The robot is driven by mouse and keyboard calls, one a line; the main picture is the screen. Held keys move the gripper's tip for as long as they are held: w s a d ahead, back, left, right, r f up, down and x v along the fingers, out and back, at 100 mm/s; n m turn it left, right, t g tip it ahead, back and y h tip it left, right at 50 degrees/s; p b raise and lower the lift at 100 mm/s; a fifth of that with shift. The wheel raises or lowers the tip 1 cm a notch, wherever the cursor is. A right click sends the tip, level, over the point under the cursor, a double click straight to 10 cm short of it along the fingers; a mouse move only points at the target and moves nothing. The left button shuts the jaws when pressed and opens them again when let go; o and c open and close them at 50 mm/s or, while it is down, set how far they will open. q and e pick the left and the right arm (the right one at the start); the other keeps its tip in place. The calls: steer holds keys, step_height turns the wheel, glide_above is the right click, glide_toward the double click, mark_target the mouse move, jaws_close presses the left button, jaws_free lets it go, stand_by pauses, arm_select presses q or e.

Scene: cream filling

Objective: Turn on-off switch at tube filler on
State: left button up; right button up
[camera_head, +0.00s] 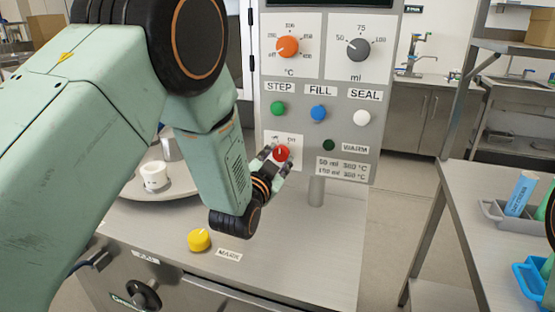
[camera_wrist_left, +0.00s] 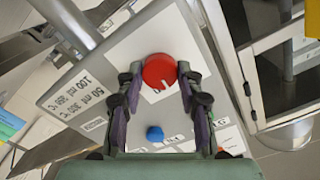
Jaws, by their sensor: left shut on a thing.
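The red on-off switch (camera_head: 281,153) is a round knob on the grey panel (camera_head: 377,130) of the tube filler, below the green button. A white label sits behind it, partly hidden, with its lettering too small to read fully. My left gripper (camera_head: 275,158) is at the knob from the front. In the left wrist view the red knob (camera_wrist_left: 160,70) sits between the two fingertips (camera_wrist_left: 160,78), which are shut on its sides. A white mark shows on the knob's lower right edge there. My right gripper is not in view.
Above the switch are the green step button (camera_head: 278,108), blue fill button (camera_head: 318,112) and white seal button (camera_head: 361,118). An orange dial (camera_head: 287,46) and a grey dial (camera_head: 358,48) are higher. A yellow knob (camera_head: 199,240) stands on the worktop. A side table (camera_head: 480,215) is at right.

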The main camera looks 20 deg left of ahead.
arm_select(q)
steer(key=m, duration=0.5)
steer(key=shift+m+b, duration=0.3)
steer(key=shift+m, duration=0.1)
stand_by(0.3)
steer(key=o, duration=1.2)
steer(key=s, duration=1.2)
steer(key=shift+a, duration=0.2)
